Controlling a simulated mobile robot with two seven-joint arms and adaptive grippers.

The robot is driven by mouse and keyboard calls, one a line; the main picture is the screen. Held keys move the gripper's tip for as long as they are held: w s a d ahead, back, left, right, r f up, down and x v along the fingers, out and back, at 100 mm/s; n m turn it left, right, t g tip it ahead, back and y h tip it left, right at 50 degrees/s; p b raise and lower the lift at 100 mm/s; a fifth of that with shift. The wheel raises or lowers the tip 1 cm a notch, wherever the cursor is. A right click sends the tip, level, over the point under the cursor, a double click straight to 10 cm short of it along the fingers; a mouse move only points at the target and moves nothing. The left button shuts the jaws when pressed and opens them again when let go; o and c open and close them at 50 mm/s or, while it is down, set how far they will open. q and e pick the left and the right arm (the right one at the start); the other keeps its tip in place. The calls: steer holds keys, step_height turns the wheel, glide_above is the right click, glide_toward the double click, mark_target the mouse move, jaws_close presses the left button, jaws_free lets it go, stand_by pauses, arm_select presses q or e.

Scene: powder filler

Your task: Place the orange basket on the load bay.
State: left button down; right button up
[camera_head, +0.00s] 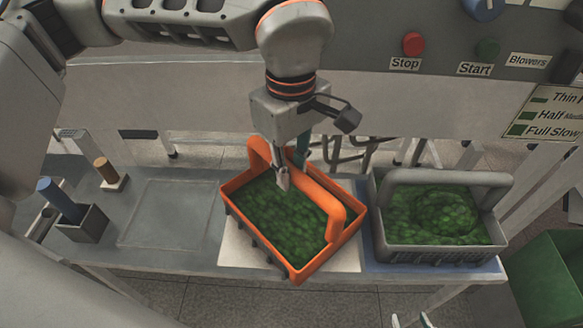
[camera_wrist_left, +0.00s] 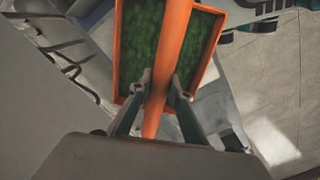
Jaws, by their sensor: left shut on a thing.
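The orange basket (camera_head: 250,252), filled with green pieces, is over the white square on the bench in the head view. It is turned at an angle to the bench, and I cannot tell whether it rests or hangs just above. My left gripper (camera_head: 284,182) is shut on its orange handle, from above. In the left wrist view the two fingers (camera_wrist_left: 162,82) close on either side of the handle (camera_wrist_left: 175,40), with the basket (camera_wrist_left: 128,50) beyond. No area is labelled as the load bay.
A grey basket (camera_head: 440,258) of green pieces stands on a blue area at the right. An empty marked square (camera_head: 168,214) lies to the left. Blue (camera_head: 60,200) and tan (camera_head: 105,170) upright parts stand farther left. A machine panel with a red Stop button (camera_head: 413,43) spans the back.

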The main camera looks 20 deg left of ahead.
arm_select(q)
steer(key=c, duration=2.3)
jaws_free()
steer(key=shift+f, duration=0.15)
steer(key=o, duration=0.4)
